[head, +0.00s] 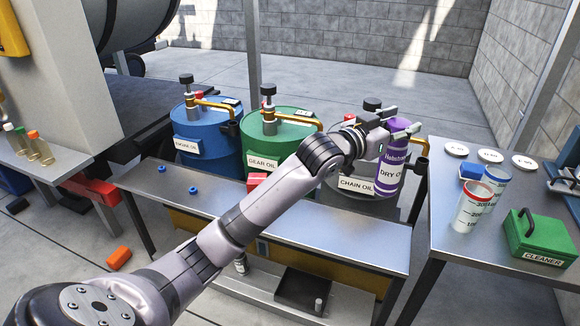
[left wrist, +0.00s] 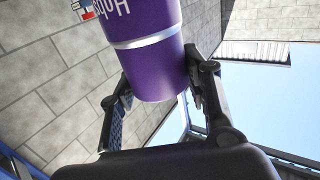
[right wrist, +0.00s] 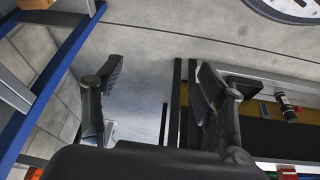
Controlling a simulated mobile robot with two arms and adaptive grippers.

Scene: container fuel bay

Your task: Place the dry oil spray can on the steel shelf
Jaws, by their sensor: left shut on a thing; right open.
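The purple dry oil spray can (head: 392,168) is held by my left gripper (head: 388,125), whose fingers close around its upper part. The can is nearly upright, just over or beside the right end of the steel bench in the head view; I cannot tell whether it touches anything. In the left wrist view the can (left wrist: 150,50) sits between both fingers. A blue-framed rack with steel shelves (head: 567,188) is at the right edge, partly cut off; it also seems to show at left in the right wrist view (right wrist: 55,85). My right gripper (right wrist: 155,95) is open and empty.
Blue (head: 207,140), green (head: 270,143) and grey (head: 350,197) oil drums with taps stand behind the steel bench (head: 300,225). The right table (head: 480,250) holds measuring cups (head: 473,207), a green cleaner box (head: 541,238) and white discs (head: 490,155).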

